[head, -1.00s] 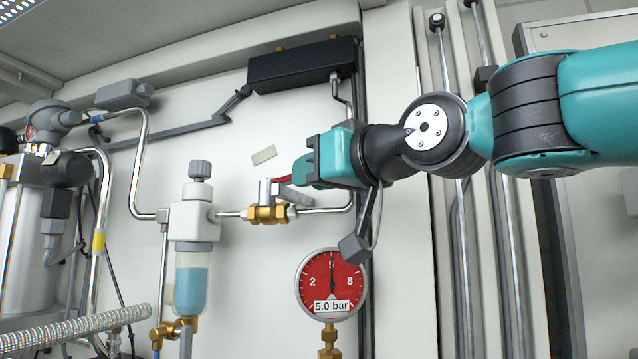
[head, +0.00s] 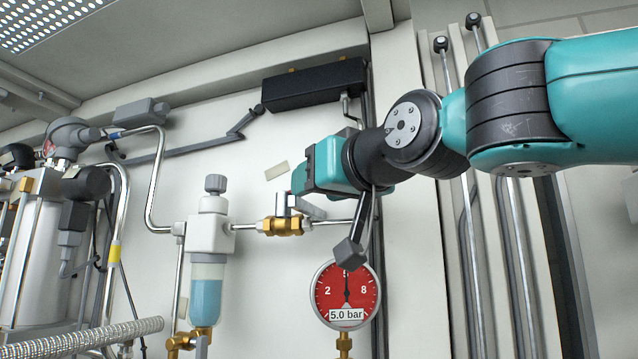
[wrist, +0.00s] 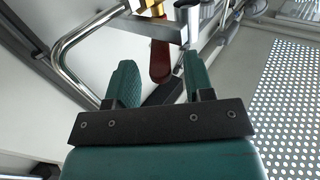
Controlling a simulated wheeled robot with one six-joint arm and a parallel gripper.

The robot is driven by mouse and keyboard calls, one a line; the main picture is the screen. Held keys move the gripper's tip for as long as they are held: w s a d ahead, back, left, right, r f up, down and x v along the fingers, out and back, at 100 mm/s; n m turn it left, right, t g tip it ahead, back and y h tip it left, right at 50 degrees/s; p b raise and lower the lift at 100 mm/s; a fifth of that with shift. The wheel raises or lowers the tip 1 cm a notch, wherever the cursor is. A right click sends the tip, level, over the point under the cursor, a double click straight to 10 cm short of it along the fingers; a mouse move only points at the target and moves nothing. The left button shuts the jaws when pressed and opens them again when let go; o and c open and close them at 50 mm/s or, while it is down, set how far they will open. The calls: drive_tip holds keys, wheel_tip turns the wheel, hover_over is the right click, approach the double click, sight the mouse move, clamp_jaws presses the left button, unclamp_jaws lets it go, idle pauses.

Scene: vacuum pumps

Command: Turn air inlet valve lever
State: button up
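The air inlet valve is a brass body (head: 283,226) on a horizontal silver pipe, with a silver lever stem (head: 281,202) rising from it. Its red lever handle (wrist: 160,62) shows in the wrist view, lying between my two green fingers. My gripper (head: 298,180) is right beside the stem in the head view and hides the red handle there. In the wrist view my gripper (wrist: 157,70) is open, with a gap on each side of the handle. The brass part (wrist: 148,6) is at the top edge of that view.
A filter with a blue bowl (head: 206,300) stands left of the valve. A red gauge (head: 346,294) reading 5.0 bar is below my gripper. A black box (head: 314,83) is on the wall above. Vertical pipes (head: 470,230) run at the right.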

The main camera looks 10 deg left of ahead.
drive_tip(key=b+v, duration=1.1)
drive_tip(key=v, duration=0.6)
drive_tip(key=shift+s+b, duration=0.2)
drive_tip(key=shift+b, duration=0.15)
drive_tip(key=shift+d, duration=0.1)
